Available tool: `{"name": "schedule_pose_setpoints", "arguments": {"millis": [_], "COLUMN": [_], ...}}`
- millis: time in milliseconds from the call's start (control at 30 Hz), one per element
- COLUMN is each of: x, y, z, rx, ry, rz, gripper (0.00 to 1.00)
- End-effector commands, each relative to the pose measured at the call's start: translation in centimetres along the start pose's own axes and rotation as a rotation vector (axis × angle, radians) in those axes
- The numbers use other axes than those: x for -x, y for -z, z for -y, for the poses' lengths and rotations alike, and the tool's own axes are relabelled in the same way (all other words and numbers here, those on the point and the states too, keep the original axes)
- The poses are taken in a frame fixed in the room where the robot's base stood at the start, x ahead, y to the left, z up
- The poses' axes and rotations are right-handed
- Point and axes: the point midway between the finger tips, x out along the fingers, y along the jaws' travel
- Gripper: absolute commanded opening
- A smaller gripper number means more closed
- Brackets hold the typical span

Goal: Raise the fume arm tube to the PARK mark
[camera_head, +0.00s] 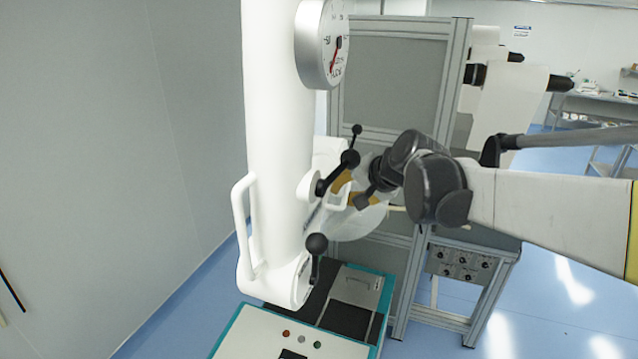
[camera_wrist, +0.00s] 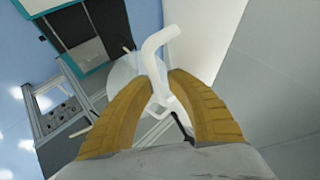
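The fume arm tube (camera_head: 278,130) is a thick white upright cylinder in the middle of the head view. A round dial (camera_head: 320,45) with a red pointer sits high on its right side; its small lettering is too small to read. One white handle (camera_head: 240,225) is on the tube's left, and another white handle (camera_wrist: 160,65) is on its right side. My gripper (camera_wrist: 162,77) has its two ochre fingers on either side of this right handle, tips close against it. In the head view my gripper (camera_head: 345,186) is beside the tube, partly hidden by my wrist. I cannot make out a PARK mark.
Black-knobbed levers (camera_head: 316,246) stick out near the tube's lower end and beside my wrist. A teal-edged machine bed (camera_head: 385,300) lies below. A grey framed panel (camera_head: 385,80) and white rolls (camera_head: 510,100) stand behind. The grey wall (camera_head: 195,120) is at left.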

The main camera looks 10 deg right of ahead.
Motion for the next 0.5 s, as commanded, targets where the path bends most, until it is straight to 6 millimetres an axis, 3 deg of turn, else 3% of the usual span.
{"name": "schedule_pose_setpoints", "arguments": {"millis": [267, 500], "x": [0.8, 5.6], "y": [0.0, 0.0], "z": [-0.1, -0.1], "rx": [-0.001, -0.002], "ry": [-0.002, -0.003], "rz": [0.001, 0.000], "gripper": [0.20, 0.20]}}
